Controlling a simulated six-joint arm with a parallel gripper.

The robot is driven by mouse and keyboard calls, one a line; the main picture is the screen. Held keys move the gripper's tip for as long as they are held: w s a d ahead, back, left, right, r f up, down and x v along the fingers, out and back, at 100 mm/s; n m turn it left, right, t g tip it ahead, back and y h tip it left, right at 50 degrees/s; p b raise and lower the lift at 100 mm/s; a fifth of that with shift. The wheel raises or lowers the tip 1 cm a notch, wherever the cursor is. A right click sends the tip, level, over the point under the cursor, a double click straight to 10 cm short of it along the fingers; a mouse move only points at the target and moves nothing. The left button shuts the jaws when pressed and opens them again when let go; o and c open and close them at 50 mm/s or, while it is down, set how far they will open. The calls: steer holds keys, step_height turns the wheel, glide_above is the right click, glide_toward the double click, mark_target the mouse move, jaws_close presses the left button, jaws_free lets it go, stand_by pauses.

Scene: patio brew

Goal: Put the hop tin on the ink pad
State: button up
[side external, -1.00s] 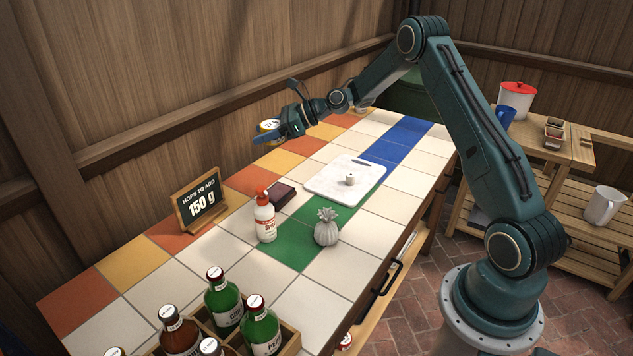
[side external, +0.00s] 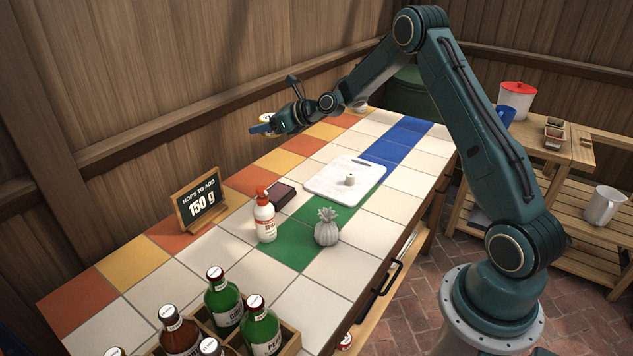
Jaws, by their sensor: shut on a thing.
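My gripper (side external: 267,126) is raised above the far left side of the tiled counter. It is shut on the hop tin (side external: 266,117), a small tin with yellow and white showing, mostly hidden behind the fingers. The ink pad (side external: 282,195) is a dark flat block on the counter, just behind the white spray bottle. It is below my gripper in the picture, well apart from the tin. Nothing rests on its visible top.
A spray bottle (side external: 265,220) stands close in front of the ink pad. A white board (side external: 325,182) with a small white object lies to its right.

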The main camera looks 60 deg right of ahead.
glide_above(272, 191)
step_height(272, 191, down, 16)
steer(key=shift+w+r, duration=0.1)
stand_by(0.4)
steer(key=shift+f, duration=1.95)
steer(key=shift+f, duration=0.1)
steer(key=o, duration=1.1)
steer(key=shift+c, duration=0.2)
steer(key=v, duration=1.2)
